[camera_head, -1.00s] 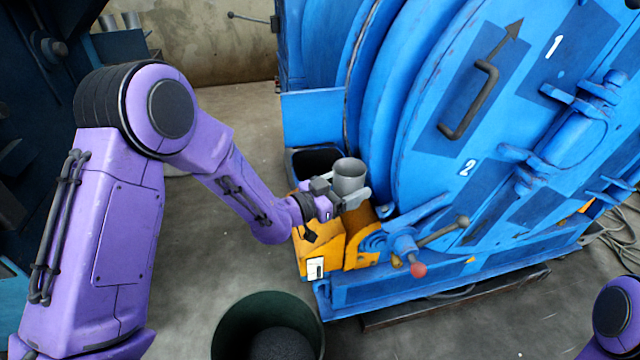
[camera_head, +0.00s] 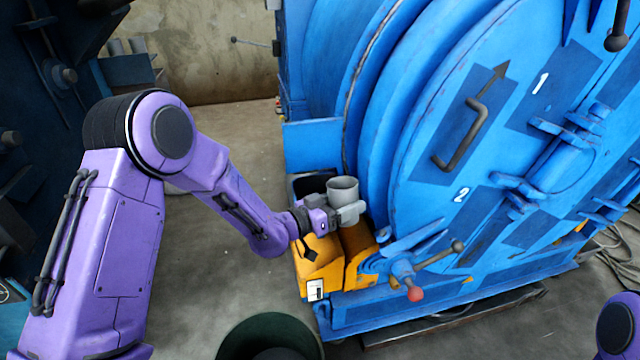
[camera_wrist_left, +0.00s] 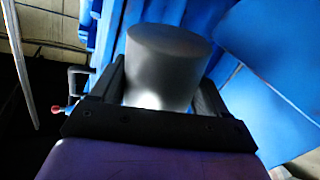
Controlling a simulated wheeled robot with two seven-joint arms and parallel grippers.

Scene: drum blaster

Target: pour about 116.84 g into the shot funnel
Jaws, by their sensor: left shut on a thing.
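A grey metal cup (camera_head: 343,188) is held in my left gripper (camera_head: 338,212), whose fingers are shut around its sides. In the left wrist view the cup (camera_wrist_left: 165,65) stands between the two dark fingers (camera_wrist_left: 160,95). In the head view the cup looks close to upright, above an orange box-shaped part (camera_head: 322,262) on the blue machine's side. A dark square opening (camera_head: 305,186) lies just behind the cup; I cannot tell which of these is the shot funnel. The cup's contents do not show. My right gripper is out of view.
The blue drum machine (camera_head: 400,150) with its round door fills the right. A dark green bin (camera_head: 270,338) stands on the floor at the bottom. Concrete floor is clear to the left.

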